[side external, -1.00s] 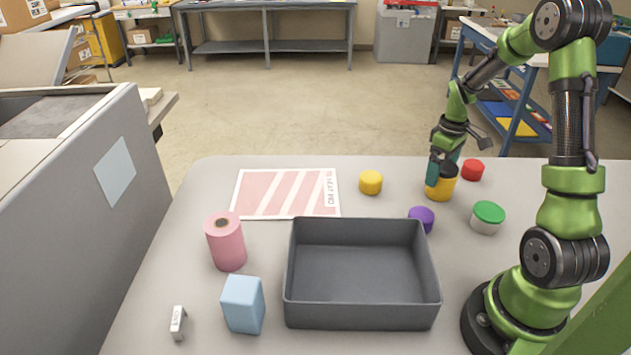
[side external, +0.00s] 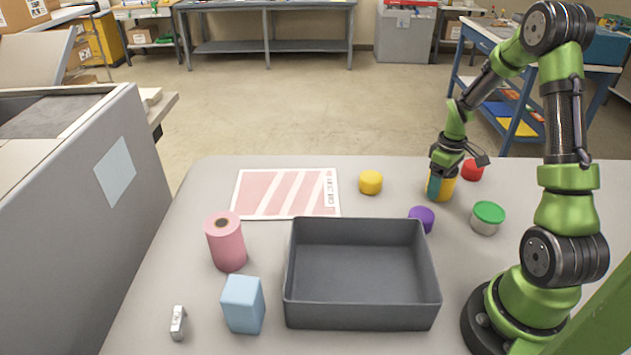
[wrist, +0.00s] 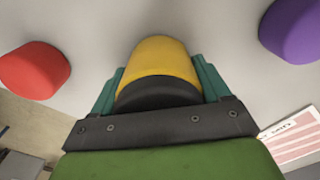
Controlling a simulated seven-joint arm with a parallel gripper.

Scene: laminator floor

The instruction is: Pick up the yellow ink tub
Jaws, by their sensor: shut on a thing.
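A yellow tub with a black top (side external: 447,187) stands on the table at the right, near the far edge. My gripper (side external: 437,184) points down over it, with a teal finger along its side. In the wrist view the yellow tub (wrist: 157,58) sits between both teal fingers, its black end close under the palm. My gripper (wrist: 157,80) is shut on it. The tub appears to rest on the table still. A smaller plain yellow cylinder (side external: 371,183) stands apart to the left.
A red cylinder (side external: 472,170) stands close behind the held tub. A purple one (side external: 422,218) and a green-lidded tub (side external: 487,218) are in front. A grey bin (side external: 362,318), pink roll (side external: 228,247), blue block (side external: 243,305) and striped sheet (side external: 250,190) lie further left.

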